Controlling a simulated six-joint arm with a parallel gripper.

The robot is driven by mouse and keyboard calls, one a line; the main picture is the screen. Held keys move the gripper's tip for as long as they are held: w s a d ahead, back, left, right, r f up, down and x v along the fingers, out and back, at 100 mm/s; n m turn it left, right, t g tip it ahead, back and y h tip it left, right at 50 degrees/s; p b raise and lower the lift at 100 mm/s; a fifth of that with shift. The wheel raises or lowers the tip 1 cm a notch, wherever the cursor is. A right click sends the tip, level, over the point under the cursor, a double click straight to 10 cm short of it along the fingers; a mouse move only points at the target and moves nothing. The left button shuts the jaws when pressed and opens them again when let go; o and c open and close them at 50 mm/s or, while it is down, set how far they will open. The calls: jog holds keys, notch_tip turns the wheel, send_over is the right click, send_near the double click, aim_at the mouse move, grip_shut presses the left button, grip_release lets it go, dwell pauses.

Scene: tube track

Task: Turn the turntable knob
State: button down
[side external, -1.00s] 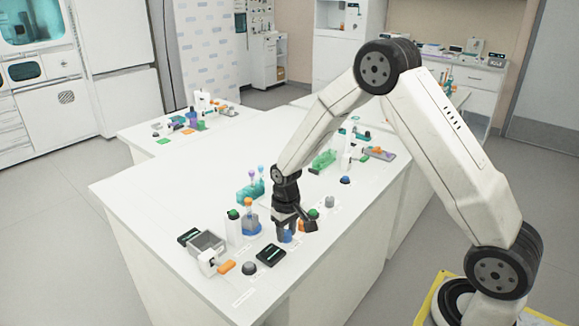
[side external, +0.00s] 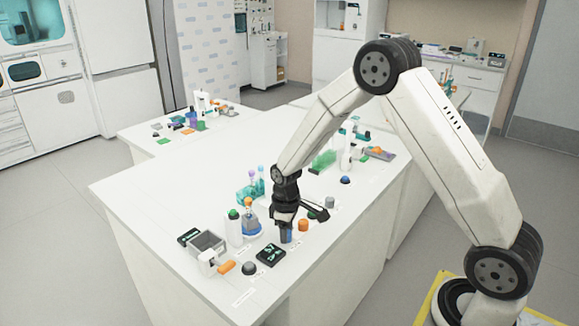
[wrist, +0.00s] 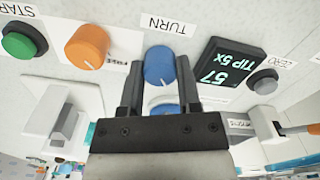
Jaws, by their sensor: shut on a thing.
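The turntable knob is a blue round knob (wrist: 160,66) with a white pointer line, beside a label reading TURN. In the wrist view my gripper (wrist: 159,62) has one dark finger on each side of it and is shut on it. In the side view my gripper (side external: 286,226) points down at the front part of the white table, with the blue knob (side external: 286,238) mostly hidden between its fingers. Another blue part shows below the knob between the fingers in the wrist view, partly hidden by the gripper.
An orange knob (wrist: 87,46) and a green button (wrist: 20,42) stand left of the blue knob in the wrist view. A black display (wrist: 232,67) reading 57 and TIP 5X and a grey button (wrist: 265,81) stand to its right. A blue-based tube holder (side external: 250,225) is close by.

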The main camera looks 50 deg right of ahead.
jog(key=c, duration=0.6)
grip_release()
jog(key=shift+r, duration=3.95)
jog(key=shift+s, duration=0.1)
jog(key=shift+s+a+r, duration=0.2)
jog(key=shift+s+a, duration=0.05)
jog(key=shift+s, duration=0.2)
jog(key=s+a+m+t, duration=0.1)
jog(key=s, duration=0.4)
jog(key=s+a+r+m, duration=0.1)
jog(key=s+a, duration=0.1)
jog(key=s, duration=0.3)
jog(key=s+a+m+t, duration=0.1)
jog(key=s+m, duration=0.1)
jog(key=s, duration=0.2)
jog(key=shift+s+a+r+t, duration=0.25)
jog(key=shift+s+r+t, duration=0.05)
jog(key=shift+s, duration=0.1)
